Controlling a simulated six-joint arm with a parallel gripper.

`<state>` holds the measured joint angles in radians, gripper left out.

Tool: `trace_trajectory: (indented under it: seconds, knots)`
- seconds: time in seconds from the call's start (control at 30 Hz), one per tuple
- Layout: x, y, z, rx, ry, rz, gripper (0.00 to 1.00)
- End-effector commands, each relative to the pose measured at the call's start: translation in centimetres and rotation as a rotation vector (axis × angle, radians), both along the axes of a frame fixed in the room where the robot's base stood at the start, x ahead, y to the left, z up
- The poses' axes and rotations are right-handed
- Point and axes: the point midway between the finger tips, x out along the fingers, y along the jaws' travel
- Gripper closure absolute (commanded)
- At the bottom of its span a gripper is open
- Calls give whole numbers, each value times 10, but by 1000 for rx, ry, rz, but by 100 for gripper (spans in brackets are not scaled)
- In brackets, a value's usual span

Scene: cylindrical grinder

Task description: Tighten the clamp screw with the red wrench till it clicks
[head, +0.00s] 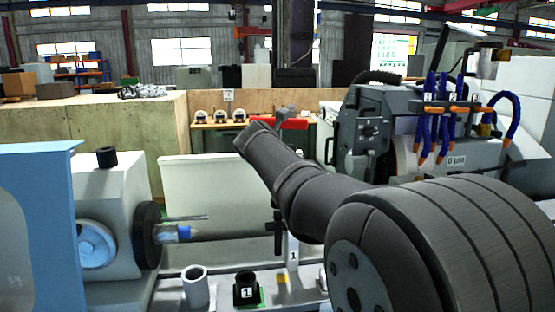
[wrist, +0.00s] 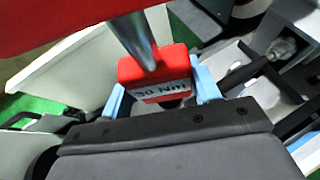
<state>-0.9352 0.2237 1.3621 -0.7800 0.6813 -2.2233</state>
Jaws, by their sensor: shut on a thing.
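The red wrench (wrist: 157,80) is in the wrist view, with a red block marked "Nm" and a shiny metal shaft. My gripper (wrist: 162,94) has its light blue fingers on both sides of this block and is shut on it. A large red part fills the top of the wrist view, close to the camera. In the head view, red parts of the wrench (head: 294,124) show beside the end of my arm, raised above the machine bed; the fingers are hidden there. I cannot make out the clamp screw for certain. A dark clamp-like piece (head: 277,226) stands near the bed's middle.
The blue-tipped spindle and workhead (head: 110,215) stand at left, and the wheel head with blue hoses (head: 440,120) at right. A grey cup (head: 195,287) and a black block marked 1 (head: 246,290) are in front. A wooden-walled bench (head: 205,126) lies behind.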

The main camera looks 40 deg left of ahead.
Motion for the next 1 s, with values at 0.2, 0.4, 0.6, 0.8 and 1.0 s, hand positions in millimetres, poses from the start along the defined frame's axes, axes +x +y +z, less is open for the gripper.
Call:
trace_trajectory:
  seconds: [0.2,0.4,0.6,0.8,1.0]
  knots:
    - [0,0,-2,1,-2,0,85]
    - [0,0,-7,2,-1,0,85]
    - [0,0,-12,1,-3,0,85]
    - [0,0,-18,2,-1,0,85]
    - [0,0,-24,2,-2,0,85]
